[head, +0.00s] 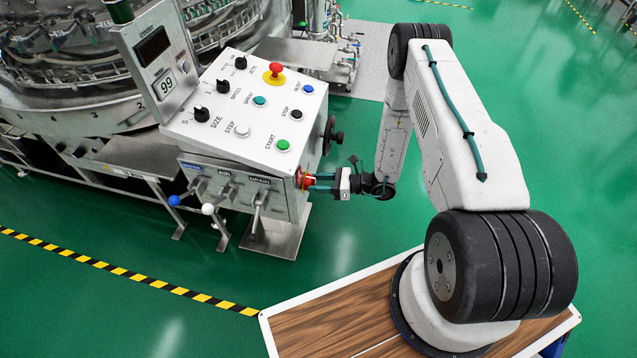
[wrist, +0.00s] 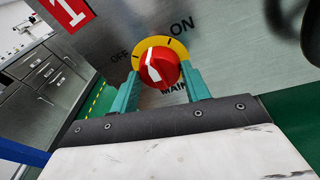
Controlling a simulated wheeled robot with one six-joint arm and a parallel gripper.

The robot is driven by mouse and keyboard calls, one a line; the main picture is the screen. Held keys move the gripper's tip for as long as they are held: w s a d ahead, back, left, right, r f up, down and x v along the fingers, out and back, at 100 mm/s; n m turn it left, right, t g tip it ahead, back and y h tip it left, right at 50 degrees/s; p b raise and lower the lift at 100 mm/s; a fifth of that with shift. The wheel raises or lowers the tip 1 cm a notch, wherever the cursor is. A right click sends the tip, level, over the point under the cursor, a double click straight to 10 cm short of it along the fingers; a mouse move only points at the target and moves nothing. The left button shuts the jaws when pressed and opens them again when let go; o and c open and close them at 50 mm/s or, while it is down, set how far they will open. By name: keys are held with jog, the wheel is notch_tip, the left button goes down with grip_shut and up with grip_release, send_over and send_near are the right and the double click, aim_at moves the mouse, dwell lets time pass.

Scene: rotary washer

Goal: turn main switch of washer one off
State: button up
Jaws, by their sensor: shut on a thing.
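The main switch is a red knob (wrist: 160,68) with a white mark, on a yellow plate (wrist: 178,50) with OFF at left and ON at right in the wrist view. The white mark is on the knob's left part, toward the upper left; its exact setting is hard to tell. My gripper (wrist: 161,75) has its teal fingers on both sides of the knob, shut on it. In the head view the switch (head: 306,181) is on the right side of the control box, and my gripper (head: 324,182) reaches it from the right. The lower MAIN lettering is partly hidden.
A red plate with a white 1 (wrist: 68,8) is beside the switch. The control box (head: 225,140) carries buttons, black knobs and a red emergency stop (head: 274,72). A black handwheel (head: 331,135) sticks out just above my gripper. Levers (head: 258,208) hang at the front.

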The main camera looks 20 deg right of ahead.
jog(key=n, duration=0.4)
jog(key=n+t+h, duration=0.1)
jog(key=n, duration=0.3)
jog(key=shift+s+a+h, duration=0.15)
jog(key=shift+s+h, duration=0.05)
jog(key=shift+h, duration=0.1)
dwell(0.4)
jog(key=o, duration=1)
jog(key=shift+r, duration=0.1)
jog(key=shift+v, duration=3.9)
